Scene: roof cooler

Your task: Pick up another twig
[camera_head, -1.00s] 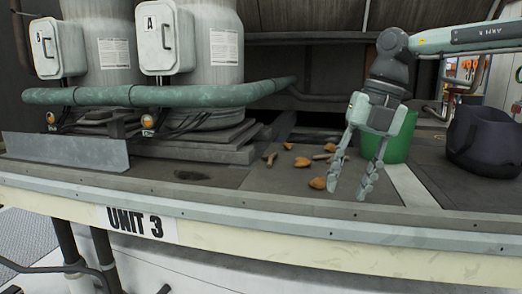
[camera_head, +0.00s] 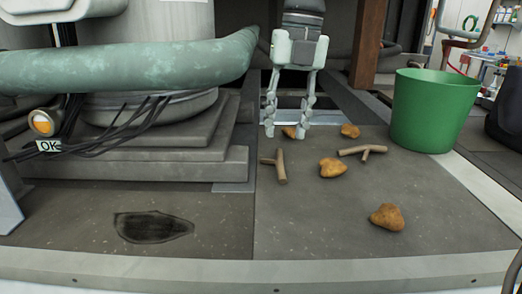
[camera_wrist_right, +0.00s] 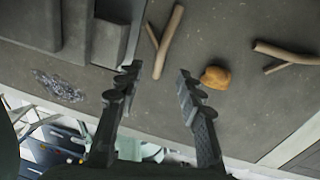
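My right gripper (camera_head: 288,132) is open and empty, pointing down, left of the green bucket (camera_head: 433,110). In the head view its fingertips appear just beyond a forked brown twig (camera_head: 281,168) on the grey roof panel. In the right wrist view this gripper (camera_wrist_right: 157,76) has its fingers spread, and a forked twig (camera_wrist_right: 165,42) lies between and just ahead of the tips. A second forked twig (camera_head: 362,151) lies further right; it also shows at the right of the wrist view (camera_wrist_right: 287,55). My left gripper is out of view.
Several orange-brown leaf-like pieces lie around the twigs, one (camera_head: 332,168) between them and one (camera_head: 386,217) nearer the front. A stepped grey base (camera_head: 130,165) with cables and a green pipe (camera_head: 130,66) stand left. The front panel has a dark patch (camera_head: 153,227).

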